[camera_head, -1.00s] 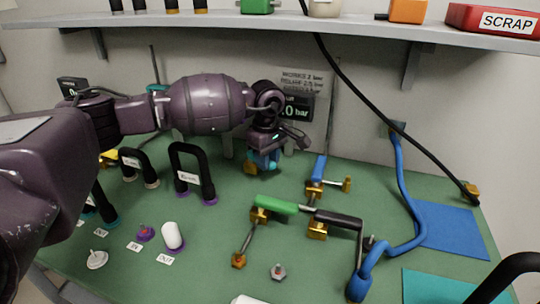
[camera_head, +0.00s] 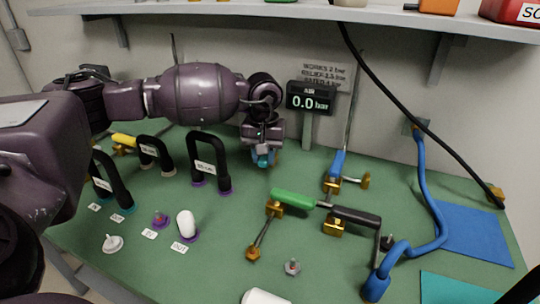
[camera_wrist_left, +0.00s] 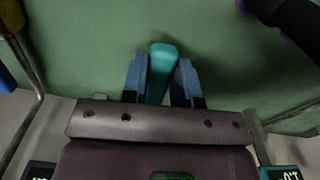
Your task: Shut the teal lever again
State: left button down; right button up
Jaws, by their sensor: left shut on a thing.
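The teal lever (camera_wrist_left: 162,68) shows in the left wrist view, its handle between the two blue fingers of my left gripper (camera_wrist_left: 160,76). The fingers are shut on it. In the head view my left gripper (camera_head: 262,157) is low over the back middle of the green bench, and only a little teal shows at its fingertips. The rest of that valve is hidden behind the gripper. My right gripper is not in view.
Black U-shaped pipes (camera_head: 209,162) stand left of the gripper. A gauge (camera_head: 310,98) reading 0.0 bar stands behind it to the right. A blue lever (camera_head: 337,164), a green lever (camera_head: 292,198) and a black lever (camera_head: 357,216) lie to the right. A shelf (camera_head: 290,13) hangs above.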

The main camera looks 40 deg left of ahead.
pick_arm(q)
jog(key=shift+s+a+m, duration=0.25)
jog(key=shift+a+m, duration=0.35)
jog(key=shift+m, duration=0.6)
jog(key=c, duration=0.9)
grip_release()
notch_tip(320, 180, up, 11)
jog(key=shift+f+p, duration=0.1)
jog(key=shift+p, duration=0.55)
